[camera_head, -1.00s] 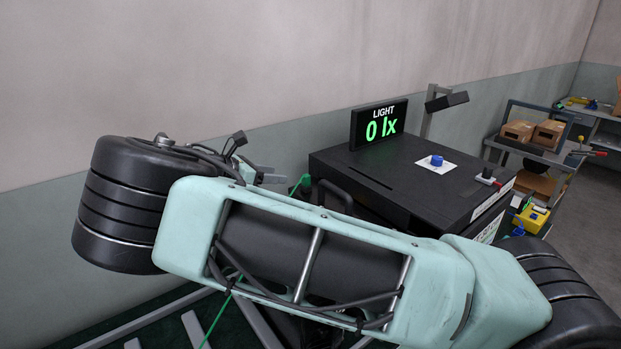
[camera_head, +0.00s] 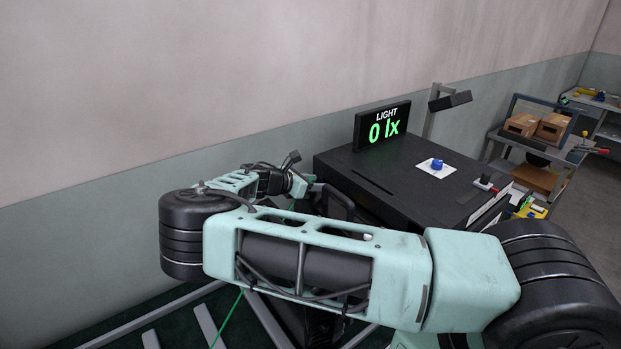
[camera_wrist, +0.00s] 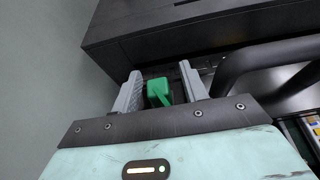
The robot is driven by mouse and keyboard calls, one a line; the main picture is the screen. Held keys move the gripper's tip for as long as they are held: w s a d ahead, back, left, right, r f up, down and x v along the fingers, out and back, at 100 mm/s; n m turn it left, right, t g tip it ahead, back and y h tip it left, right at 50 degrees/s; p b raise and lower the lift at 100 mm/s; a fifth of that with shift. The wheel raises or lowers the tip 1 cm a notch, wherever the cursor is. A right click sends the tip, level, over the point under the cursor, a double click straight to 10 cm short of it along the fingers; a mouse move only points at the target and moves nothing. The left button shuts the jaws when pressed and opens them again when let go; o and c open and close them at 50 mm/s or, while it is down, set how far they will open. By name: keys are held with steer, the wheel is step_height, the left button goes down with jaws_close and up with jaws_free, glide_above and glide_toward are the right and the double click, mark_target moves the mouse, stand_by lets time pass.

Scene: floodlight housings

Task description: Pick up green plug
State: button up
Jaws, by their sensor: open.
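The green plug (camera_wrist: 158,92) shows in the wrist view between the two grey fingers of my gripper (camera_wrist: 160,88), in front of the dark cabinet. The fingers stand apart with visible gaps at the plug's sides, so it is not gripped. In the head view my gripper (camera_head: 308,181) is at the left end of the black cabinet, and its fingers are mostly hidden by my arm. A green cable (camera_head: 228,318) runs down to the floor at lower left.
The black cabinet (camera_head: 385,178) carries a display (camera_head: 382,126) reading 0 lx, a blue knob (camera_head: 437,164) and a lamp on a post. A dark curved handle (camera_wrist: 262,62) is close to the right of my gripper. A cart with cardboard boxes (camera_head: 551,127) stands at right.

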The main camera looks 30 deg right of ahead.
steer(key=shift+d+f, duration=0.25)
steer(key=shift+d, duration=0.35)
jaws_close()
steer(key=shift+r, duration=0.1)
step_height(320, 180, up, 10)
steer(key=b, duration=0.4)
